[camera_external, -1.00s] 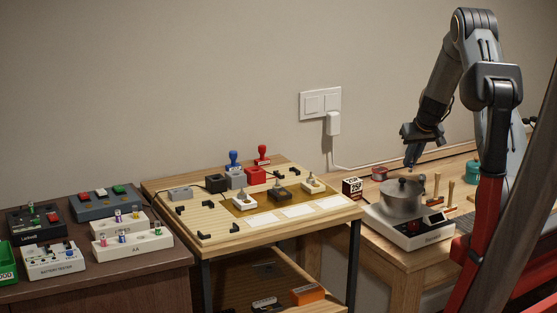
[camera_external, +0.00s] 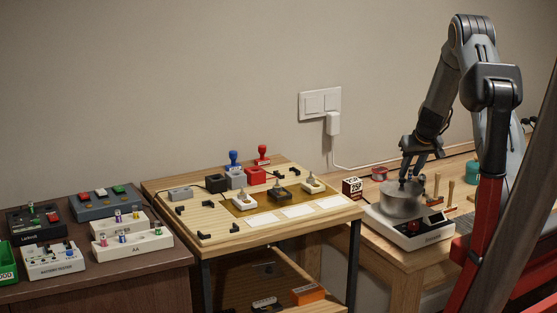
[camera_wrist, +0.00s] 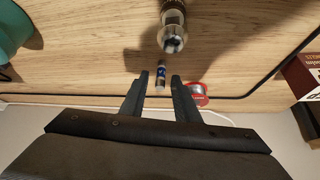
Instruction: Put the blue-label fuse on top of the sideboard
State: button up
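The blue-label fuse (camera_wrist: 161,73) is a small cylinder with a blue band and pale end, on the wooden bench. In the wrist view it shows between the tips of my gripper (camera_external: 415,172), near a metal cylinder (camera_wrist: 173,27). My gripper points down, its fingers apart on either side of the fuse. I cannot tell whether they touch it. The fuse cannot be made out in the external view. A dark brown cabinet (camera_external: 178,256) at the left looks like the sideboard; testers and battery trays stand on it.
A round metal pot on a white scale (camera_external: 412,230) stands in front of my gripper. A small box (camera_external: 351,187) and a red tin (camera_external: 379,173) stand nearby. A light wooden table (camera_external: 205,238) with stamps and blocks lies between bench and cabinet. The cabinet's front right corner is clear.

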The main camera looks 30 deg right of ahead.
jog(key=shift+r, duration=0.2)
jog(key=shift+o, duration=0.5)
jog(key=b+v, duration=0.1)
jog(key=v, duration=1.1)
jog(key=shift+f, duration=0.1)
